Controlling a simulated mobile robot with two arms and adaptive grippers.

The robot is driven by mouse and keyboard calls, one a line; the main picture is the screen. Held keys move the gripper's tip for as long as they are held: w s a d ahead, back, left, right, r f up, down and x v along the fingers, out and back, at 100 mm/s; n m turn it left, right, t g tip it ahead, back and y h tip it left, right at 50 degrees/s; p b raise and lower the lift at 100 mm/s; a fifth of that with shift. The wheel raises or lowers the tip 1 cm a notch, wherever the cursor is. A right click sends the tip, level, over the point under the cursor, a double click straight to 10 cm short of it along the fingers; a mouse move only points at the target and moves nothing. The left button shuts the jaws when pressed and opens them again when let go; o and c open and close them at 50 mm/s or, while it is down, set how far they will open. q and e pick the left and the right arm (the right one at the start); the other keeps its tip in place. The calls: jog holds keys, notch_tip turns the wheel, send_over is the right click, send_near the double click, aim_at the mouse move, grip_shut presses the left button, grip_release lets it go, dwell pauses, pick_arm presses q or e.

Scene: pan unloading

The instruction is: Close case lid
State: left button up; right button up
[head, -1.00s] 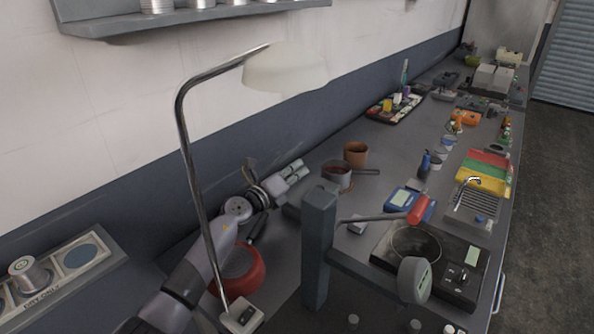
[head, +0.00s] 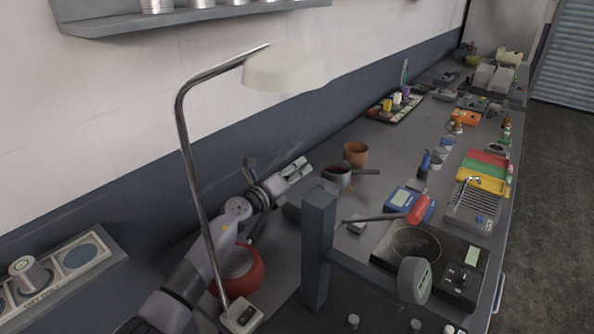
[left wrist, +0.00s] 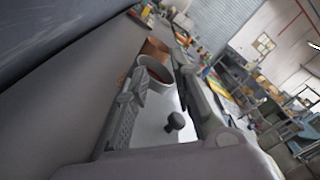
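I cannot clearly make out a case or its lid. A dark grey boxy shape (head: 303,203) on the bench, partly hidden behind a grey post, may be the case. My left gripper (head: 296,169) is above and just behind this shape in the head view, near the wall. In the left wrist view my left gripper (left wrist: 160,88) has its fingers apart with nothing held. A pale surface and a dark round knob show between or beyond the fingers; I cannot tell what they belong to. My right gripper is not in view.
A grey pot (head: 337,174) and a brown pot (head: 356,154) stand beyond my left gripper. A lamp (head: 284,68) arches over my left arm. A grey post (head: 318,250) with a bar stands in front. A red round thing (head: 240,272) lies under my arm.

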pick_arm(q)
jog(key=o, duration=0.3)
jog(key=shift+s+a, duration=0.4)
jog(key=v, duration=1.1)
jog(key=shift+d, duration=0.1)
